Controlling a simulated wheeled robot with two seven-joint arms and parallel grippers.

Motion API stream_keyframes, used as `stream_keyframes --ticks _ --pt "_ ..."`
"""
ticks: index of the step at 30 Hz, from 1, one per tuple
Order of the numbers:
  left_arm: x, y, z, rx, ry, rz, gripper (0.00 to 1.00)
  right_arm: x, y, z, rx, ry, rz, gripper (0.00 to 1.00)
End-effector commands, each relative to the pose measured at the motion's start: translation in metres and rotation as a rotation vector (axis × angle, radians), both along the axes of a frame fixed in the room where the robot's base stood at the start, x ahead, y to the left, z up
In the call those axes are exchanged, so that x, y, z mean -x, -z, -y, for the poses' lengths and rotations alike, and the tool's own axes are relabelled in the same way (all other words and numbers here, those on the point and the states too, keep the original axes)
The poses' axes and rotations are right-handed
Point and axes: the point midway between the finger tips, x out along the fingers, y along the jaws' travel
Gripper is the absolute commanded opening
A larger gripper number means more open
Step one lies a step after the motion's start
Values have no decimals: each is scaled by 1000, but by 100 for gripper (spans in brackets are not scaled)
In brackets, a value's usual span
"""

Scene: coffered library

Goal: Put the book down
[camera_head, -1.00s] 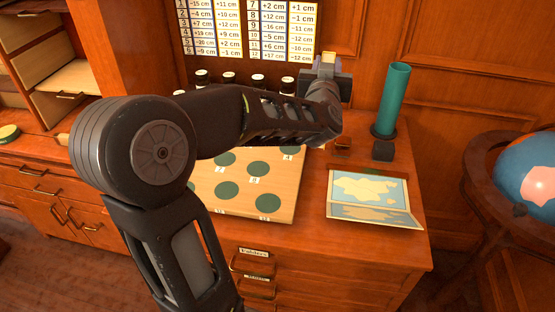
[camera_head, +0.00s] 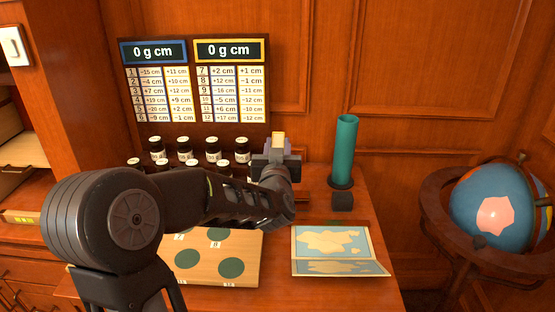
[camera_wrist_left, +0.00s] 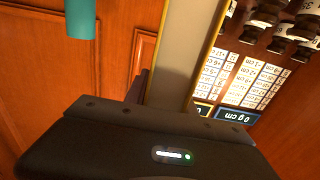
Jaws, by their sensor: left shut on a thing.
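My left gripper (camera_head: 278,152) is shut on a book (camera_head: 278,137), held up in front of the wall. In the head view only a small yellow and pale end of the book shows above the gripper. In the left wrist view the book (camera_wrist_left: 185,50) is a long cream slab with thin yellow edges, running up from the gripper body (camera_wrist_left: 150,145) and out of the frame. The gripper hides its lower part. My right gripper is not in view.
A wooden board with green discs (camera_head: 250,243) and an open map booklet (camera_head: 335,243) lie on the desk. A teal tube (camera_head: 345,150) stands behind, right of my gripper. Several dark jars (camera_head: 213,148) stand below a number chart (camera_head: 195,95). A globe (camera_head: 500,205) stands at right.

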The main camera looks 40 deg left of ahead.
Motion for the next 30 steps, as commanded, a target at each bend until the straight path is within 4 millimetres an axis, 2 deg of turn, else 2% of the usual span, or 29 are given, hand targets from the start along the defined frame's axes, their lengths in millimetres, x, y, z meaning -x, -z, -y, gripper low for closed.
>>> stream_keyframes --ticks 10,23,24,30 --pt "0 34 0 -1 1 2 0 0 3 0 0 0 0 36" --pt "0 39 0 -2 1 5 0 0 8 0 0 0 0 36" --pt "0 40 0 1 1 0 33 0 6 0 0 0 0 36" --pt "0 40 0 1 1 0 50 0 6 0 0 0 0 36"
